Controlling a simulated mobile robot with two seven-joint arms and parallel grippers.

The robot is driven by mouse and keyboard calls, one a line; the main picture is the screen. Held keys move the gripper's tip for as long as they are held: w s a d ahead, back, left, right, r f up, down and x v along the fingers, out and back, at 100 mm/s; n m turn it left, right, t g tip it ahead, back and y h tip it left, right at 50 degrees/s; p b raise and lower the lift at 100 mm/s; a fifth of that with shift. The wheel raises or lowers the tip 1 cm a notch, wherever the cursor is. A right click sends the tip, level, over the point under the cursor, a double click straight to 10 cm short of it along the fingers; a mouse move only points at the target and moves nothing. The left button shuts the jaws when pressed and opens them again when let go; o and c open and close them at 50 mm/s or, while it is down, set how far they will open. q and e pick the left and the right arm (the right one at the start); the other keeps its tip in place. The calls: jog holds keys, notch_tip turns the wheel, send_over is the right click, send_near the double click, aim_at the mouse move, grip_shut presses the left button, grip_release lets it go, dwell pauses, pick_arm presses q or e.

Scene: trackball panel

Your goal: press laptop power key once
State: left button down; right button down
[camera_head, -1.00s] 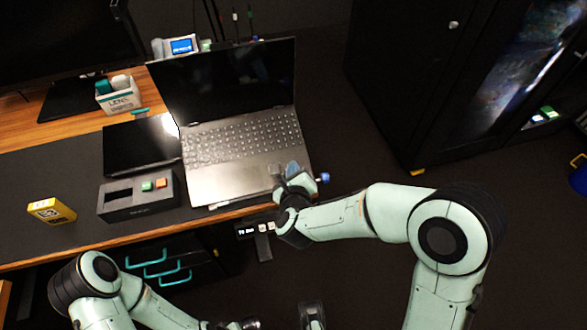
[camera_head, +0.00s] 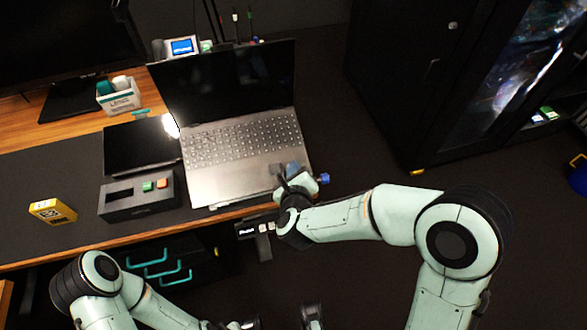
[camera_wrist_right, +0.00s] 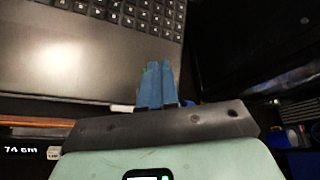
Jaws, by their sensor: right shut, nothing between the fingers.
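The open laptop (camera_head: 230,170) stands on the desk, with its dark screen (camera_head: 225,80) raised and its keyboard (camera_head: 243,138) facing up. I cannot make out the power key among the small keys. My right gripper (camera_head: 292,170) is at the laptop's front right corner, over the palm rest and well short of the keyboard's top rows. In the right wrist view its blue fingertips (camera_wrist_right: 156,75) are together and empty, near the laptop's edge below the keys (camera_wrist_right: 130,12). Contact cannot be told. My left gripper is only partly visible at the bottom edge of the head view.
A black box with green and orange buttons (camera_head: 140,198), a dark tablet (camera_head: 140,147) and a yellow box (camera_head: 52,211) lie left of the laptop. A height controller (camera_head: 258,229) hangs under the desk's front edge.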

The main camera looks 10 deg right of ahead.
jog(key=r+p, duration=0.1)
jog(key=s+r+p, duration=0.1)
jog(key=r, duration=0.2)
jog(key=shift+s+r+p, duration=0.35)
jog(key=shift+s+p, duration=0.05)
dwell(0.6)
